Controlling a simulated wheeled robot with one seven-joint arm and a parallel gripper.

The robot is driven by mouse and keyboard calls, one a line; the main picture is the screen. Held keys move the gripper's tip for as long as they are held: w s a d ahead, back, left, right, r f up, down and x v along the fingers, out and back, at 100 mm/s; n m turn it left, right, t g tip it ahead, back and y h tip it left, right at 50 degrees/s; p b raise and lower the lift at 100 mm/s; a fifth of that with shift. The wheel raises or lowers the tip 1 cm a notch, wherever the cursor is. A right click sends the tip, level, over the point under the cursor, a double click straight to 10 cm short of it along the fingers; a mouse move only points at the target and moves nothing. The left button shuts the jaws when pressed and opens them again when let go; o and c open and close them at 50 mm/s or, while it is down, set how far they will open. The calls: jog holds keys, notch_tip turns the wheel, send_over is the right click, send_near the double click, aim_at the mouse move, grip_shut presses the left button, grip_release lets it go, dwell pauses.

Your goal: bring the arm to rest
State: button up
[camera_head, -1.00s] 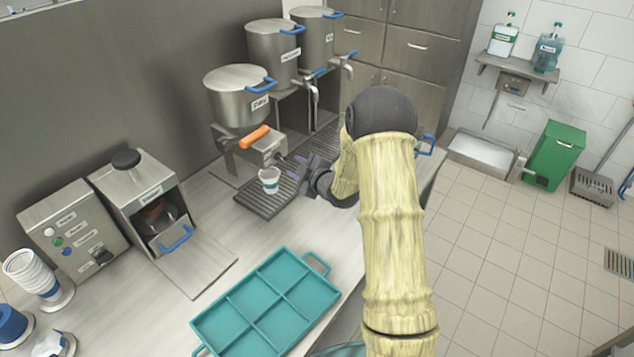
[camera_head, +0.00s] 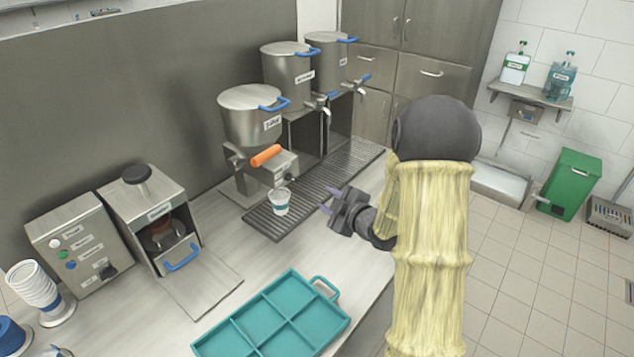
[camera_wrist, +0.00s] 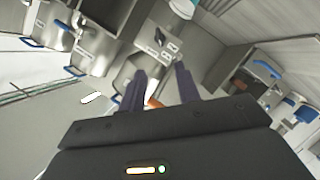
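My gripper (camera_head: 329,203) is at the right of the drip grate in the head view, held above the counter's front edge. In the wrist view its two dark fingers (camera_wrist: 160,88) are apart with nothing between them, so it is open and empty. A white cup with a teal band (camera_head: 279,202) stands upright on the drip grate (camera_head: 318,196) below the nearest dispenser, to the left of my gripper and apart from it. The cup also shows at the top of the wrist view (camera_wrist: 184,7). What is in the cup cannot be told.
Three steel dispensers (camera_head: 250,118) stand along the wall behind the grate; the nearest has an orange handle (camera_head: 266,155). A teal divided tray (camera_head: 245,331) lies on the counter in front. A machine with a blue-handled drawer (camera_head: 150,205) and stacked cups (camera_head: 34,284) stand at left.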

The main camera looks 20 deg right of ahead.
jog(key=s+a+m+g+h, duration=0.2)
jog(key=s+m+g, duration=0.3)
jog(key=s, duration=0.7)
jog(key=s+a+m+g+h, duration=0.3)
jog(key=s+m+g, duration=0.3)
jog(key=s, duration=0.6)
jog(key=shift+s+a+f+m, duration=0.2)
jog(key=shift+a+f+m, duration=0.15)
jog(key=shift+m, duration=0.85)
